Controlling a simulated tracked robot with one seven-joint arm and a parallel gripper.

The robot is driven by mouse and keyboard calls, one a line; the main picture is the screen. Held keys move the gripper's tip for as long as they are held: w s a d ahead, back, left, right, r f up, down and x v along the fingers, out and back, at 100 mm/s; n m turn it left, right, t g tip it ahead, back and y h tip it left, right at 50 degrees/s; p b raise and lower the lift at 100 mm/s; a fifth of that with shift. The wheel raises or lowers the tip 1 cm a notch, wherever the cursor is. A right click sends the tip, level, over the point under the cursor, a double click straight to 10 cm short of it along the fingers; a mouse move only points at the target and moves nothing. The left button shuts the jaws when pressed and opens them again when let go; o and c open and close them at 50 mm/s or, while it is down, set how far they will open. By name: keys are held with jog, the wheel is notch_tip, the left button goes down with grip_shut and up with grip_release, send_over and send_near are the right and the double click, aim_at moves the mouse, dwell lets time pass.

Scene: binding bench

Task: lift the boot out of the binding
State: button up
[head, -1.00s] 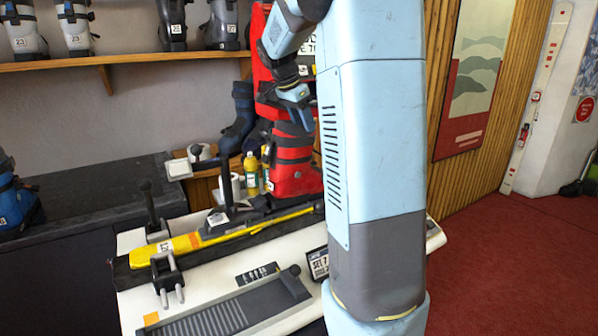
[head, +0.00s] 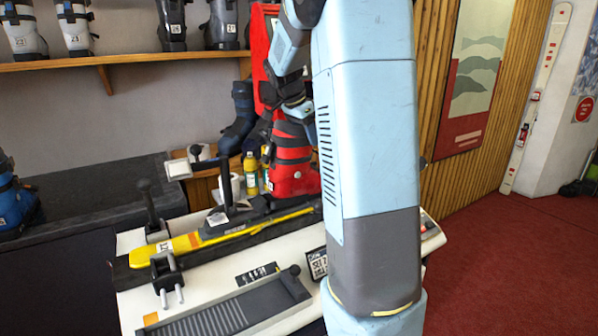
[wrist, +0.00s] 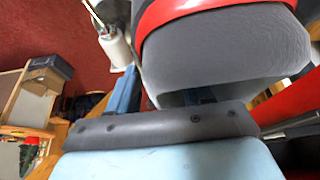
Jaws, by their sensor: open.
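The red boot (head: 292,172) with dark straps stands upright over the black binding (head: 262,205) on the yellow ski (head: 190,243). My arm hides its right side. My gripper (head: 298,108) is at the top of the boot, and its fingertips are hard to make out in the head view. In the wrist view my gripper (wrist: 163,95) is open, with a blue finger on the left and a partly hidden one on the right. The boot's grey part with a red band (wrist: 225,55) fills the space close in front of it. I cannot tell whether they touch.
The ski lies on a white bench (head: 130,240) with dark clamps (head: 166,272) and a grey ridged plate (head: 215,320) in front. A yellow bottle (head: 251,174) and a blue boot (head: 238,118) stand behind. A tall red panel (head: 262,45) rises behind my gripper.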

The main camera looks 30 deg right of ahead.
jog(key=shift+f, duration=0.15)
dwell(0.3)
grip_shut()
dwell(0.4)
